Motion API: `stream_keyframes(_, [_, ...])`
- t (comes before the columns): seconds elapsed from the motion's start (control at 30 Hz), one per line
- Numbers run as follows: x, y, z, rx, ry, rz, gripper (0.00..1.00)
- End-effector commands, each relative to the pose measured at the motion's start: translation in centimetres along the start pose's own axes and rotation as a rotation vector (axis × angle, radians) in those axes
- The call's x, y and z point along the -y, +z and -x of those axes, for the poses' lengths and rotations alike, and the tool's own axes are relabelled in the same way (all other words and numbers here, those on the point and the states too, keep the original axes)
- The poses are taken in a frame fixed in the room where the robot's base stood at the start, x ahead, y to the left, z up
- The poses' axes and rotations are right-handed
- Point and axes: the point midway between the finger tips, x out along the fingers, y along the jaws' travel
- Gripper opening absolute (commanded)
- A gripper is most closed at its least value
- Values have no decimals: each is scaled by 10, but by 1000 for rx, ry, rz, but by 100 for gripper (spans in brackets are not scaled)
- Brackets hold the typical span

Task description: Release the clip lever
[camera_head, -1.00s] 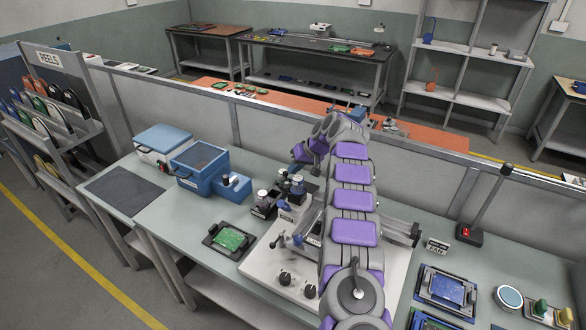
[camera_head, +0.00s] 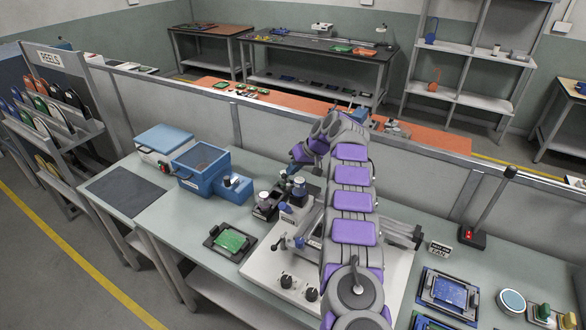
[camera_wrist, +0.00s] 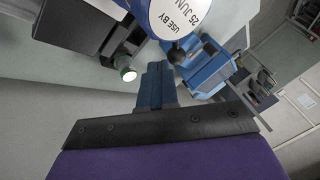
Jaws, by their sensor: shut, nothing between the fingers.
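My gripper (camera_wrist: 157,85) shows in the wrist view with its blue fingers shut and nothing between them. In the head view, my arm's purple-padded links hide part of the bench fixture, and the fingertips are too small to make out. A white-and-blue jar marked "USE BY 25 JUN" (camera_wrist: 185,17) is just beyond the fingertips in the wrist view. A small lever with a blue knob (camera_head: 299,242) stands on the white fixture plate (camera_head: 262,268).
A green board in a black holder (camera_head: 231,240) lies left of the fixture. Blue bins (camera_head: 200,165) stand behind it. A blue board on a tray (camera_head: 450,291) and a black post with a red switch (camera_head: 472,237) are at the right. A grey partition (camera_head: 275,132) runs behind the bench.

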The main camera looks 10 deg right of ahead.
Motion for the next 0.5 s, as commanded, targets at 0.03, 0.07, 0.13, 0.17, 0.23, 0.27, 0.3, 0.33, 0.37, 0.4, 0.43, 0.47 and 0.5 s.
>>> stream_keyframes(0.03, [-1, 0, 0, 3, -1, 7, 0])
stream_keyframes(0.07, [-1, -1, 0, 3, -2, 12, 0])
stream_keyframes(0.13, [1, -2, 1, 4, -5, 18, 0])
stream_keyframes(0.17, [1, -2, 1, 5, -6, 17, 0])
stream_keyframes(0.23, [2, -1, 0, 5, -6, 17, 0])
stream_keyframes(0.27, [2, -1, 0, 6, -6, 17, 0])
stream_keyframes(0.3, [2, -1, 0, 6, -6, 16, 0])
stream_keyframes(0.33, [2, -1, 0, 7, -6, 16, 0])
stream_keyframes(0.37, [2, -1, 0, 7, -6, 16, 0])
stream_keyframes(0.4, [3, -1, -1, 7, -6, 15, 0])
stream_keyframes(0.43, [3, -1, -1, 7, -6, 15, 0])
stream_keyframes(0.47, [3, -2, -1, 7, -6, 15, 0])
stream_keyframes(0.5, [4, -2, -1, 7, -6, 15, 0])
